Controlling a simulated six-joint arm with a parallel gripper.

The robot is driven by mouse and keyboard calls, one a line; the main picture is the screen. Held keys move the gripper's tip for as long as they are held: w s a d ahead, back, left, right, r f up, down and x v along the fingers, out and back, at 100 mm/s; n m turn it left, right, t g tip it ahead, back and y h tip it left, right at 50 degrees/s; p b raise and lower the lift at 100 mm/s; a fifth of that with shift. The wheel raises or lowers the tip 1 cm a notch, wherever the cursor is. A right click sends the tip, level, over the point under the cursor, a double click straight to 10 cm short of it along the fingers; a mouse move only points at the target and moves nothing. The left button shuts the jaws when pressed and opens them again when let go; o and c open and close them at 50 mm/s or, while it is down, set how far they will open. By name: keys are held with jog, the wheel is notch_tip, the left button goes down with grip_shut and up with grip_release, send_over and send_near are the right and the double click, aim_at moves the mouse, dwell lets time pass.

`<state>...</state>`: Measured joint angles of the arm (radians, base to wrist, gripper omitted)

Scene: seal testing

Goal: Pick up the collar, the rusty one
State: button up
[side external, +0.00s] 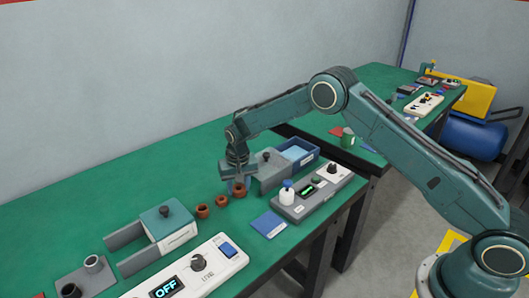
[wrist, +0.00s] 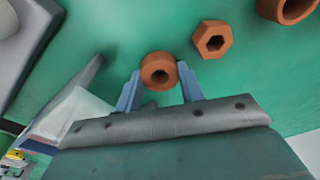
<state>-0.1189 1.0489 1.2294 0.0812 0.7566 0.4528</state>
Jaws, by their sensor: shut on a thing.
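A rusty orange-brown collar (wrist: 158,72), round with a round bore, sits between the two blue fingers of my gripper (wrist: 159,80) in the wrist view. My gripper is shut on it. In the side view my gripper (side external: 238,186) points down at the table, and the held collar (side external: 239,192) shows low between the fingers. I cannot tell whether it touches the table. A rusty hex nut (wrist: 212,38) lies beside it, also in the side view (side external: 221,201). A larger rusty ring (wrist: 288,8) is cut off by the wrist view's top edge; the side view shows it whole (side external: 202,211).
A grey box with a black knob (side external: 269,168) and a blue bin (side external: 299,151) stand close behind my gripper. A tester with a green display (side external: 309,190) and a blue pad (side external: 268,224) lie in front. A teal-lidded box (side external: 168,219) and an OFF-display unit (side external: 195,272) stand left.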

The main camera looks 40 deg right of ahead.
notch_tip(320, 180, up, 20)
dwell(0.6)
dwell(0.5)
